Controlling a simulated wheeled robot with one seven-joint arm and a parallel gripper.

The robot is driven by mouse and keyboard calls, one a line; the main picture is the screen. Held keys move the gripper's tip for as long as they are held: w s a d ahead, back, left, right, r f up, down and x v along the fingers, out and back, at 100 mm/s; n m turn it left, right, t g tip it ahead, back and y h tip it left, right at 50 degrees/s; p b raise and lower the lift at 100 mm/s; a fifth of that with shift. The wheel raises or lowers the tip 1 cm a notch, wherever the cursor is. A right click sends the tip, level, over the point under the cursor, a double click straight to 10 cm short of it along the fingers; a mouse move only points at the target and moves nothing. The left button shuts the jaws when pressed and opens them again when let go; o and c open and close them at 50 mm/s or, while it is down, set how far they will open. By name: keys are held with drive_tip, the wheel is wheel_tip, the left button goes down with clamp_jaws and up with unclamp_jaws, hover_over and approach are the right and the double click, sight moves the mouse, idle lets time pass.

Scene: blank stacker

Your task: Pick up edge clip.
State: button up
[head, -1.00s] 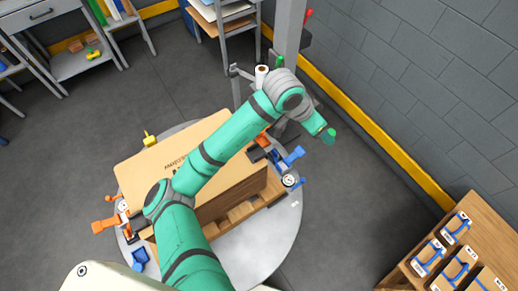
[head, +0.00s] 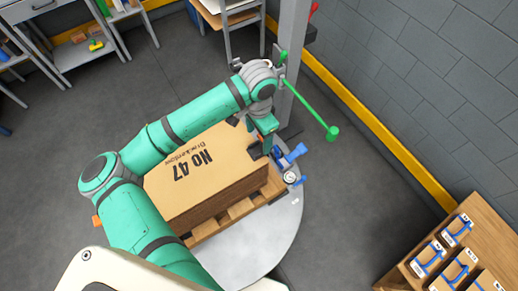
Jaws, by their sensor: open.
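My gripper (head: 267,130) is small in the head view, at the end of the green arm, pointing down beside the right corner of the large brown box. It is open; its fingertips are hard to make out. A dark clip-like piece (head: 256,151) sits at that box corner, just below my gripper; I cannot tell whether they touch. Blue fittings (head: 291,157) lie just right of it. I cannot tell for certain which of these pieces is the edge clip. My arm hides the far left side of the box.
The brown box (head: 215,172) stands on a wooden pallet (head: 240,209) on a round grey table (head: 268,240). A grey post (head: 290,65) and a green rod with a knob (head: 333,133) stand close behind. A wooden bench (head: 460,238) with blue-fitted pieces is at lower right.

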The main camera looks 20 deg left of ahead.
sight(259, 150)
drive_tip(key=shift+d+f, duration=0.1)
drive_tip(key=shift+f, duration=2.95)
drive_tip(key=c, duration=1.1)
